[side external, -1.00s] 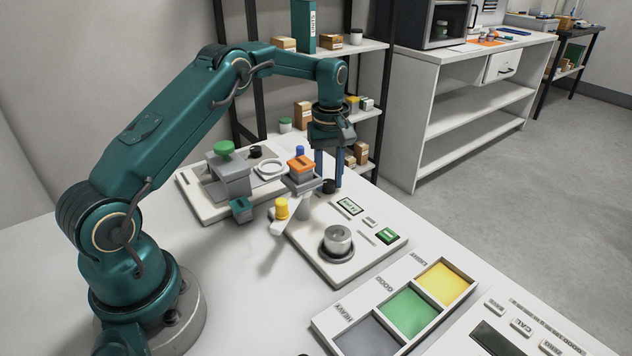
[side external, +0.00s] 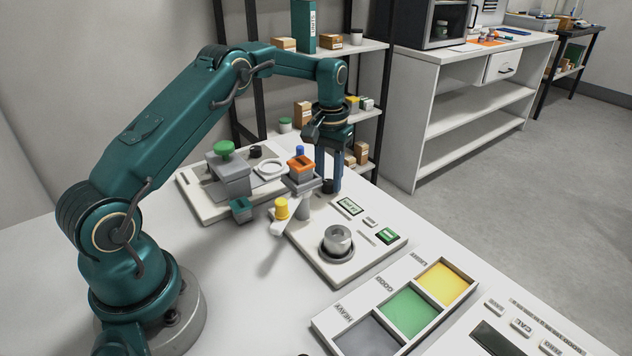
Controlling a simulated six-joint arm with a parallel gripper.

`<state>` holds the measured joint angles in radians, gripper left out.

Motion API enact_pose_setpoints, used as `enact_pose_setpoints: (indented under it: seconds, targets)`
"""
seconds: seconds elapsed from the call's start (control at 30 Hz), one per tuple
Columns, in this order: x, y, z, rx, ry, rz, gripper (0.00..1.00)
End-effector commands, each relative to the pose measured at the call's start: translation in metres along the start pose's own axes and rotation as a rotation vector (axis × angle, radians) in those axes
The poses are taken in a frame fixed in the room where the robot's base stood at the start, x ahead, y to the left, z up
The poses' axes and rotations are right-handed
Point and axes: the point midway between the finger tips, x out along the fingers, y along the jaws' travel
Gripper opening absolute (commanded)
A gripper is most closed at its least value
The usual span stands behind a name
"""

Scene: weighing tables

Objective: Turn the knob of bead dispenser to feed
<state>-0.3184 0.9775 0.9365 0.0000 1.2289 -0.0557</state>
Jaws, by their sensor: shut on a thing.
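The bead dispenser has an orange-topped grey hopper (side external: 300,171) on a grey post, standing on a white base panel (side external: 300,244). A small black knob (side external: 328,187) sits at the back right of that panel, beside the hopper. My gripper (side external: 329,184) points straight down, its fingers closed around the knob. The fingers partly hide the knob, and no pointer mark on it can be made out. A metal cup (side external: 338,239) stands on the front of the panel, below and right of the hopper. Its contents cannot be made out.
A yellow-capped part (side external: 281,208) stands just left of the post. Behind it is another white unit with a green-knobbed grey block (side external: 228,168). A sorting tray (side external: 437,319) with grey, green and yellow compartments lies at front right. Shelves (side external: 350,48) stand behind the table.

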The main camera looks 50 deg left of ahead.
Motion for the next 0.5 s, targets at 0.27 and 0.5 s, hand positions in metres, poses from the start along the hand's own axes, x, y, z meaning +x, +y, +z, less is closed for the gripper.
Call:
enact_pose_setpoints:
  seconds: [0.27,0.5]
  targets:
    - [-0.0014,-0.0004,-0.0008,0.214,0.004,0.0,0.0]
    - [-0.0015,-0.0003,-0.0009,0.331,0.005,-0.001,0.0]
